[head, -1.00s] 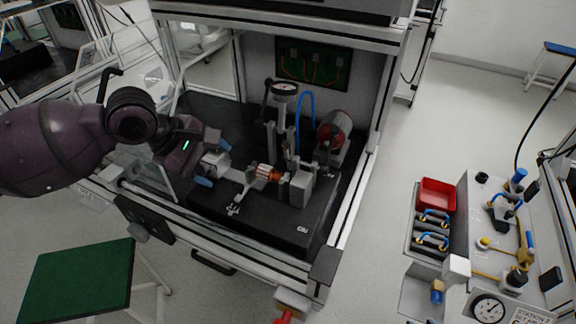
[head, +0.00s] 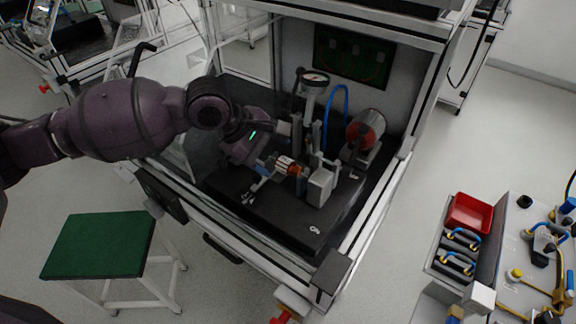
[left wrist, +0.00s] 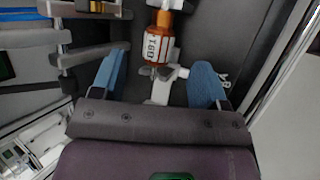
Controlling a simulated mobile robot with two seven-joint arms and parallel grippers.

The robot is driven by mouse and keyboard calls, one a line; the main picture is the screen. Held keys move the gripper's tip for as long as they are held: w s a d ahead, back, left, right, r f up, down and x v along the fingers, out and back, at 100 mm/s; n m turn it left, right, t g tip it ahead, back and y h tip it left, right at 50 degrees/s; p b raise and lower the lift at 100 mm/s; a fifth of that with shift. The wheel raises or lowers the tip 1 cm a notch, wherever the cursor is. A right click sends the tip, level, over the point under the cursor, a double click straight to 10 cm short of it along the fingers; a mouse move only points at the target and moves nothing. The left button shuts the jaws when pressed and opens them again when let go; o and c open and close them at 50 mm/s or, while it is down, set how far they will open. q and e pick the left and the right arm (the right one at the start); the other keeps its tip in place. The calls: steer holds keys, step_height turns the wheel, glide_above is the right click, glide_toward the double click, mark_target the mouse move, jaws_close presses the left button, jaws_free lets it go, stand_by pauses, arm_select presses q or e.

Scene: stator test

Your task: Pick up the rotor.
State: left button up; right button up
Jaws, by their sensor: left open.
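The rotor (head: 288,166) has a copper-orange body and lies across supports on the black block of the test bench. In the left wrist view the rotor (left wrist: 158,44) shows a white printed label and a pale shaft pointing towards my gripper. My left gripper (head: 272,149) is open, just left of the rotor in the head view. In the left wrist view its two blue fingertips (left wrist: 161,62) stand wide apart on either side of the shaft end, with nothing held. Whether they touch anything I cannot tell. My right gripper is not in view.
A dial gauge (head: 315,79) on a stand, a blue hose (head: 340,93) and a red-faced cylinder (head: 366,130) stand behind the rotor. The white frame (head: 392,175) borders the bench. A green-topped stool (head: 98,245) stands at front left, a red tray (head: 470,212) at right.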

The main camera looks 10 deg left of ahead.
mark_target(282, 162)
arm_select(q)
steer(key=b+x, duration=0.1)
steer(key=x, duration=0.4)
steer(key=shift+w+f+b, duration=0.1)
steer(key=shift+w+b, duration=0.05)
steer(key=shift+b, duration=0.2)
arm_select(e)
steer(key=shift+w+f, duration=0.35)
arm_select(q)
steer(key=shift+c, duration=0.9)
steer(key=c, duration=1)
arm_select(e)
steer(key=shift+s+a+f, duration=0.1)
arm_select(q)
steer(key=shift+r, duration=0.2)
